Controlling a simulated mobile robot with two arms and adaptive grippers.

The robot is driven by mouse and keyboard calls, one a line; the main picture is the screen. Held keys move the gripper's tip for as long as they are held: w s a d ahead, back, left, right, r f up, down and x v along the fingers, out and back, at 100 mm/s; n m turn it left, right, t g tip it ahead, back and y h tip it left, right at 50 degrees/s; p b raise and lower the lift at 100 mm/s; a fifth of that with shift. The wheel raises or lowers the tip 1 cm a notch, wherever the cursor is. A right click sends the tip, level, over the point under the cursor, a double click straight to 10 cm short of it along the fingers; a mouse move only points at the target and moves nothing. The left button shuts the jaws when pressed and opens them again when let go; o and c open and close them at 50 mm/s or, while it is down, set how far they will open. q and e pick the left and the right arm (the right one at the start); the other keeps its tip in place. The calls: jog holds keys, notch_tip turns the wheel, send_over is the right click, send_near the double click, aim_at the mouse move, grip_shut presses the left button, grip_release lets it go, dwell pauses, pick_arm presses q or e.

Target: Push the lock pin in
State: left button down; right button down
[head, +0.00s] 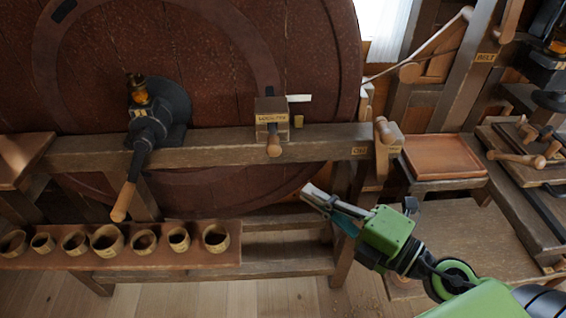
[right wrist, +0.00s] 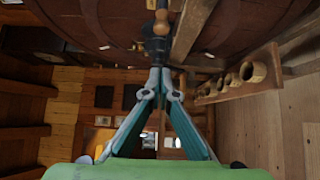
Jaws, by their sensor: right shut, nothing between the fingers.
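The lock pin (head: 273,146) is a short wooden knob at the front of a small wooden block (head: 271,107) with a yellow label. The block sits on the wooden beam in front of the big dark red wheel. The pin's knob sticks out toward me and hangs just over the beam; how deep the pin sits in the block is hard to tell. My right gripper (head: 312,194) is shut and empty, below and to the right of the pin, apart from it. Its closed fingertips also show in the right wrist view (right wrist: 160,71). My left gripper is out of view.
A black crank with a wooden handle (head: 123,201) stands left of the block. A wooden lever (head: 382,130) is at the beam's right end. Several wooden cups (head: 107,240) line a low shelf at lower left. An orange-brown tray (head: 441,156) lies at the right.

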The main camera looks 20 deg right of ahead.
jog(key=p, duration=0.5)
send_near(268, 154)
jog(key=a+x, duration=0.1)
jog(key=x, duration=0.4)
jog(key=shift+w+d, duration=0.3)
jog(key=shift+w, duration=0.1)
jog(key=w, duration=0.1)
jog(key=w+d, duration=0.1)
jog(key=w, duration=0.1)
jog(key=shift+w+d+r, duration=0.1)
jog(key=shift+w+r, duration=0.05)
jog(key=shift+w, duration=0.05)
